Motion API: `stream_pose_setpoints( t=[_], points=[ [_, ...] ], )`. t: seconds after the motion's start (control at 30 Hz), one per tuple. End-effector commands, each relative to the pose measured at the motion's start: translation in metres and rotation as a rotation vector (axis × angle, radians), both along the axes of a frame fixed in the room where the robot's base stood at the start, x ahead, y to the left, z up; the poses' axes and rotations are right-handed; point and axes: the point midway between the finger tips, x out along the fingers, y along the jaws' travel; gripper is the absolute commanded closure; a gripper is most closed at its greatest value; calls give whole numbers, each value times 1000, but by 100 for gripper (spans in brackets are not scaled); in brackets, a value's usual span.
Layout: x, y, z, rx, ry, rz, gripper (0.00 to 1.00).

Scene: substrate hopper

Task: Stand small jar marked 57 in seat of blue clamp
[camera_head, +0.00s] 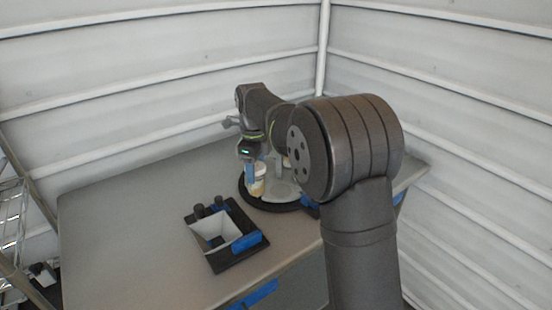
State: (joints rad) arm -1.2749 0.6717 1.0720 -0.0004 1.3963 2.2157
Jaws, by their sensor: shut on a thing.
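My gripper (253,170) points down over the left side of a round dark turntable-like base (246,200). It is shut on a small pale jar (259,187) with a light top and tan contents. The jar looks upright; I cannot tell whether its bottom touches the base, and no number can be read. A blue strip shows beside the jar at the gripper. A blue part (309,205), perhaps the clamp, shows at the base's right edge, partly hidden by my arm. I cannot make out its seat.
A black stand with a white hopper (222,232), dark knobs and a blue block (247,242) sits in front of the base. Another pale item (286,162) shows behind, mostly hidden by my arm. The left of the grey table (130,225) is clear. Ribbed walls close the back.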

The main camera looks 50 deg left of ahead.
Motion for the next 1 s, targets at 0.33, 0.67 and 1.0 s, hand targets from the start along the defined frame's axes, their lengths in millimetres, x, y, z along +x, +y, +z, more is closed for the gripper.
stream_pose_setpoints(
  t=[0.33,0.67,1.0],
  points=[
    [-91,-37,4,0,-1,376,63],
    [-96,-40,-15,-1,-1,402,63],
    [-96,-39,-49,0,-1,400,63]
  ],
)
